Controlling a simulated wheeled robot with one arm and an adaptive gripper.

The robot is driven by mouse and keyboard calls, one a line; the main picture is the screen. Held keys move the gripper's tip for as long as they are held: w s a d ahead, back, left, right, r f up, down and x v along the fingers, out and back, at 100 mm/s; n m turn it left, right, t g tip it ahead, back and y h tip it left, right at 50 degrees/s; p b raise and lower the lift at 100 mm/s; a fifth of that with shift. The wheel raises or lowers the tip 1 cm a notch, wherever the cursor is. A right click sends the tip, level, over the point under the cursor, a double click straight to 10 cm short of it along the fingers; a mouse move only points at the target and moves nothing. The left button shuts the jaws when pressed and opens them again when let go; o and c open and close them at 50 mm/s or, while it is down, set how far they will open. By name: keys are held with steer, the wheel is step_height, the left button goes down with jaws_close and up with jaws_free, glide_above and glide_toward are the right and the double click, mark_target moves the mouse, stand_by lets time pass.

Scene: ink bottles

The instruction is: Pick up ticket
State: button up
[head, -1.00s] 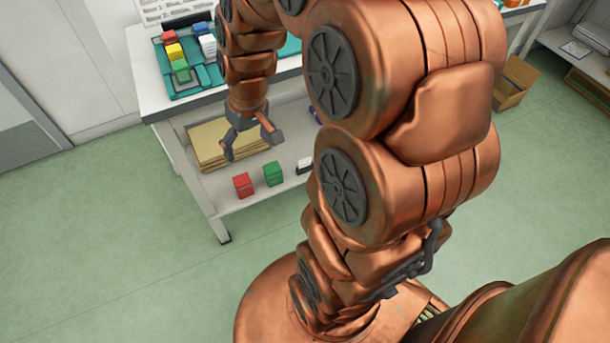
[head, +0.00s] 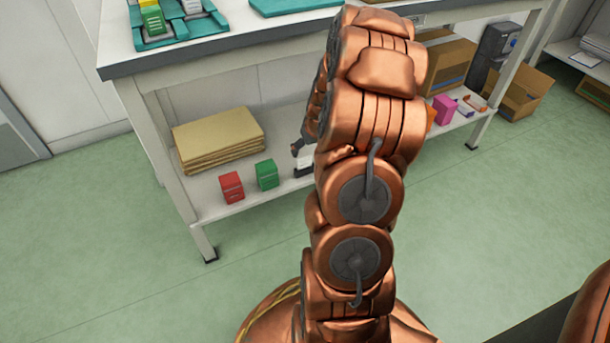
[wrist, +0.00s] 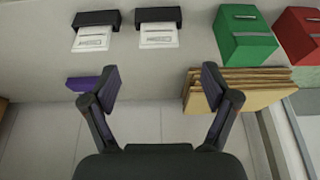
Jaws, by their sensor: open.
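Two white printed paper slips, a left ticket (wrist: 92,39) and a right ticket (wrist: 158,36), each stick out of a black holder at the top of the wrist view. In the head view, a black-and-white item (head: 304,165) on the lower shelf is partly hidden by my arm. My gripper (wrist: 158,85) is open and empty, its fingers apart below the two slips in the wrist view, touching neither. In the head view my arm hides most of it; one dark finger shows above the black-and-white item.
A green box (head: 267,174) and a red box (head: 231,187) stand left of my arm on the shelf (head: 250,210). A stack of tan folders (head: 217,138) lies behind them. A purple item (wrist: 83,83) is near my left finger. Cartons (head: 520,90) stand at the right.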

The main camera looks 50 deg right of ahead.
mark_target(305, 158)
steer(key=x, duration=0.2)
steer(key=b+x, duration=0.1)
steer(key=shift+s+d+f, duration=0.1)
steer(key=shift+d+f, duration=0.25)
steer(key=shift+d, duration=0.05)
steer(key=shift+a+b+x, duration=0.15)
steer(key=shift+b+x, duration=0.65)
steer(key=shift+x, duration=0.5)
steer(key=shift+a+b+x, duration=0.15)
steer(key=shift+b+x, duration=0.65)
steer(key=shift+x, duration=0.5)
steer(key=shift+r, duration=0.1)
steer(key=c, duration=0.9)
steer(key=shift+r, duration=0.1)
steer(key=shift+c, duration=0.2)
